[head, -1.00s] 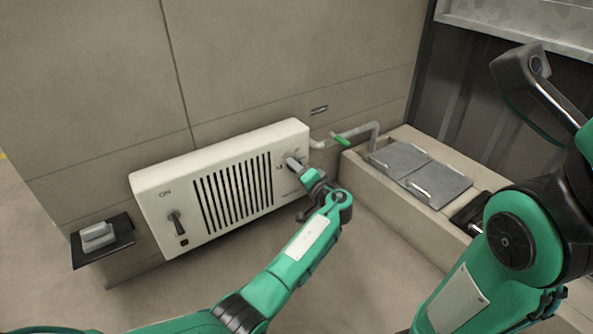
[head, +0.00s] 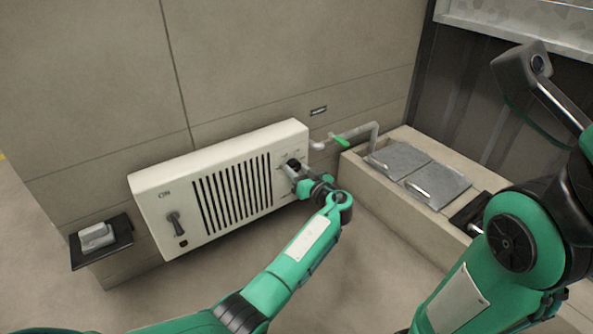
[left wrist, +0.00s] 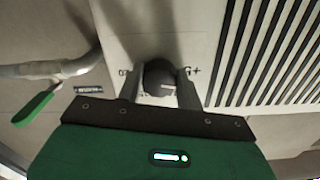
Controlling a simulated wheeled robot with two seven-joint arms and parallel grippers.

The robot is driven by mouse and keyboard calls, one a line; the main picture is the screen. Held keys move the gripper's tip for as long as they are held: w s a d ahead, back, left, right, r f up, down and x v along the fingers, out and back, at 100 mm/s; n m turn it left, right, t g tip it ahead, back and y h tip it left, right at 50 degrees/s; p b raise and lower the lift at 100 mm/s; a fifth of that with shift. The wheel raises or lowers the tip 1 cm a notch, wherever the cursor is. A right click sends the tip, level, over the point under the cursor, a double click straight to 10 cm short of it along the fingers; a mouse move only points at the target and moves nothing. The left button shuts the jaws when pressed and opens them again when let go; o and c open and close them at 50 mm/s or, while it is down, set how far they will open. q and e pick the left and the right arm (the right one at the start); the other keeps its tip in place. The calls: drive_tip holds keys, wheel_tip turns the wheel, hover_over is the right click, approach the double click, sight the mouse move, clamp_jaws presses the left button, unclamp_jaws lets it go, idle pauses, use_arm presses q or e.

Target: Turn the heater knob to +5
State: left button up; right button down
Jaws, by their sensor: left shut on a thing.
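The heater (head: 225,150) is a cream box on the wall with a dark slatted grille. Its knob is at the right end, mostly hidden in the head view by my left gripper (head: 293,170). In the left wrist view the dark round knob (left wrist: 158,76) sits between the two fingers of my left gripper (left wrist: 160,90), which is shut on it. Printed marks show on the panel at both sides of the knob, a plus sign at the right; the rest of the scale is hidden or too small. I cannot tell the knob's setting.
An ON switch (head: 176,222) is at the heater's left end. A dark shelf (head: 118,240) with a grey object is beside it. A pipe with a green lever (head: 338,141) is right of the heater, above a trough with grey lids (head: 437,185). The floor in front is clear.

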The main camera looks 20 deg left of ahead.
use_arm(q)
drive_tip(key=shift+f+n, duration=0.15)
drive_tip(key=shift+n, duration=0.95)
drive_tip(key=shift+d, duration=0.1)
drive_tip(key=o, duration=1)
